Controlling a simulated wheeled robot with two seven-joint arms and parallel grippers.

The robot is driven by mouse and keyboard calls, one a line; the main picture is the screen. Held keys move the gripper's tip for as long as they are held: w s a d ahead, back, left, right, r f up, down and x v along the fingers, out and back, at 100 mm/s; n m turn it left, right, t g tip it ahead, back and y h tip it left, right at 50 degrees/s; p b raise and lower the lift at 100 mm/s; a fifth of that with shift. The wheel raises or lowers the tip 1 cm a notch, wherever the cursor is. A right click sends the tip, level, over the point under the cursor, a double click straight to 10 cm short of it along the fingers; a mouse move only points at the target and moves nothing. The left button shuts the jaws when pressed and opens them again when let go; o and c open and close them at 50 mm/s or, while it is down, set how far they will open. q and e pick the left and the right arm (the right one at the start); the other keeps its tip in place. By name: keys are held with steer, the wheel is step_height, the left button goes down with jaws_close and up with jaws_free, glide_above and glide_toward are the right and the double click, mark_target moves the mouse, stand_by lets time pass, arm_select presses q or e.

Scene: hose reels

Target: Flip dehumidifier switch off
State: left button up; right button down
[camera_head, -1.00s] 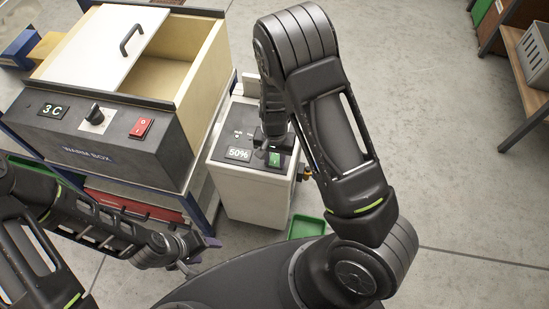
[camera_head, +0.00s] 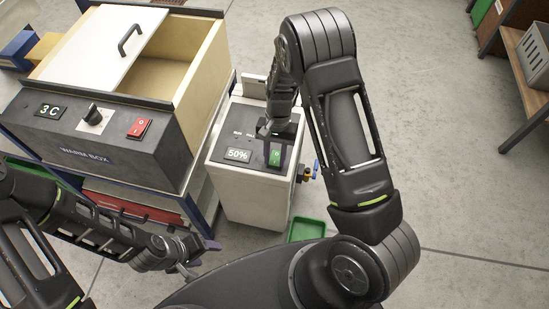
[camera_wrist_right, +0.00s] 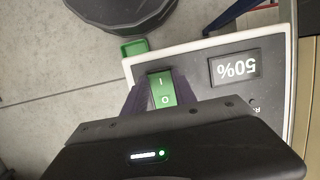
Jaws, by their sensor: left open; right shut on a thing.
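The dehumidifier (camera_head: 252,200) is a white box with a dark top panel, standing beside the warm box. Its panel carries a display reading 50% (camera_head: 238,155) and a green rocker switch (camera_head: 275,157) marked I and O. The switch also shows in the right wrist view (camera_wrist_right: 162,90); which side is pressed in is hard to tell. My right gripper (camera_head: 276,150) is over the panel, its purple fingers on either side of the switch, shut on it. My left gripper (camera_head: 200,256) is open and empty, low in front of the warm box, away from the dehumidifier.
The warm box (camera_head: 105,125), with a red switch (camera_head: 139,128), a knob and a half-open lid, stands left of the dehumidifier. A green tray (camera_head: 306,230) lies on the floor.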

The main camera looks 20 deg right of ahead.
mark_target(276, 157)
steer(key=c, duration=1)
jaws_free()
steer(key=shift+r, duration=0.1)
steer(key=v, duration=0.7)
steer(key=shift+r, duration=0.3)
